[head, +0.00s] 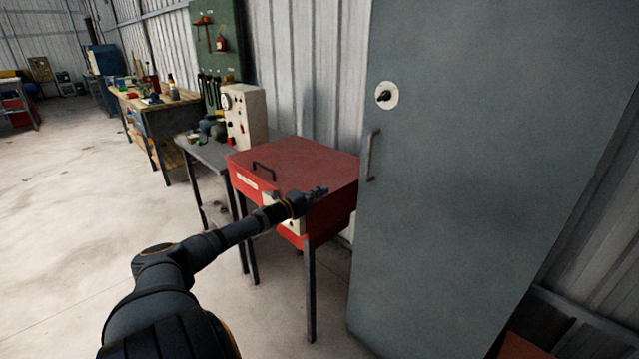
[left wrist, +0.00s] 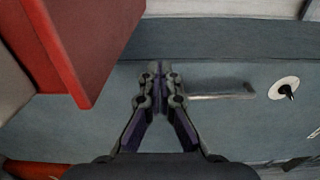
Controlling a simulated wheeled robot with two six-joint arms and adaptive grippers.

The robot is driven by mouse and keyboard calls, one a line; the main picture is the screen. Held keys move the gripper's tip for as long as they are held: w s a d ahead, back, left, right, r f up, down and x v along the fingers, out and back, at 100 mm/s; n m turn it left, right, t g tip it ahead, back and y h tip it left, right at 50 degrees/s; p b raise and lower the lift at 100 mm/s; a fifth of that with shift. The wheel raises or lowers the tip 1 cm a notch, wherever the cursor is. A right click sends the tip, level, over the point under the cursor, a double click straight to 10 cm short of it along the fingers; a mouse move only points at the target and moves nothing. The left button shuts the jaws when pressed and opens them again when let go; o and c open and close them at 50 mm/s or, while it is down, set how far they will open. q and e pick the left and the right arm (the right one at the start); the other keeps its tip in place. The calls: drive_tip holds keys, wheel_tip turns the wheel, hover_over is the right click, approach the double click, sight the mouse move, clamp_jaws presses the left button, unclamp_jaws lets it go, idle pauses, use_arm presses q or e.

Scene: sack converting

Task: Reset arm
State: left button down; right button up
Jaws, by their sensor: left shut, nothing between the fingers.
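My left arm reaches in from the lower left in the head view. Its gripper (head: 318,191) is in front of the red lidded box on legs (head: 310,160), near the edge of the grey cabinet. In the left wrist view the gripper (left wrist: 160,70) is shut and empty, its two fingertips together. Behind the fingers is the grey cabinet door (head: 470,200) with a bar handle (head: 372,156). The handle also shows just right of the fingers in the left wrist view (left wrist: 222,91); I cannot tell how far apart they are. My right gripper is not in view.
A round knob plate (head: 387,95) sits on the cabinet door above the handle. Left of the red box stand a cream control box (head: 243,115) on a dark table and a wooden workbench (head: 160,110). The concrete floor (head: 70,220) at left is clear.

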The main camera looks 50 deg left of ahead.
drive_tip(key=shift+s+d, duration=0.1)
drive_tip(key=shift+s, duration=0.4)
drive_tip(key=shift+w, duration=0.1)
